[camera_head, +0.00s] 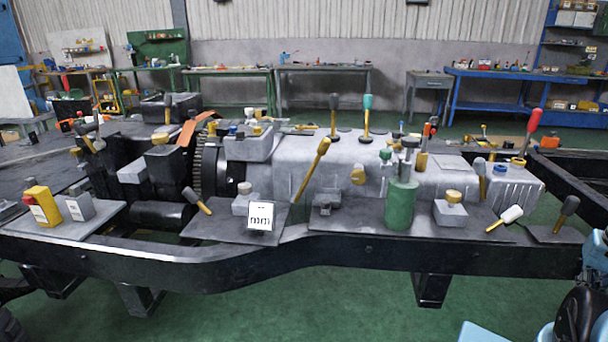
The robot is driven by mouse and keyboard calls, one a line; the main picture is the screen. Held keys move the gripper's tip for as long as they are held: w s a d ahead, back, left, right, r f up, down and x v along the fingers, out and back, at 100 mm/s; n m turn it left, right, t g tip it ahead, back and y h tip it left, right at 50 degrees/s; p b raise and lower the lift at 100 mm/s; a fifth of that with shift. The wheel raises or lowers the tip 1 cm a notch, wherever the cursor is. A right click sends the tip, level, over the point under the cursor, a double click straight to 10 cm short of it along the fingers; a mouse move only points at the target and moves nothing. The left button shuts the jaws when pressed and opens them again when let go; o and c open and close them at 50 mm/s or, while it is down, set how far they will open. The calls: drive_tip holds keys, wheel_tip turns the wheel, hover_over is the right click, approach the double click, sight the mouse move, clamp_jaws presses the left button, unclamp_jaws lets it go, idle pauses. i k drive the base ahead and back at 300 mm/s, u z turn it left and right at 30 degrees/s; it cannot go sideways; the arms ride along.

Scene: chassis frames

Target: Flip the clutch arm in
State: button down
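Several levers stand on the chassis, and I cannot tell for sure which one is the clutch arm. A long yellow lever (311,170) leans up to the right beside the grey gearbox housing (285,175). A short yellow lever with a black knob (197,201) tilts low in front of the dark toothed flywheel (202,165). Two upright levers, one black-knobbed (334,115) and one teal-knobbed (367,115), stand on top of the gearbox. Light blue and black parts of my arm show at the lower right edge. My gripper is not recognisable in this view.
The black chassis rail (300,260) runs across the front. A green cylinder (401,205), a yellow box (42,206), a white marked block (261,216) and a white-knobbed lever (505,218) stand along the near side. A red-handled lever (528,135) rises at right. Green floor lies in front.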

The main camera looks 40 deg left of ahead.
sight(324, 146)
drive_tip(key=u, duration=2)
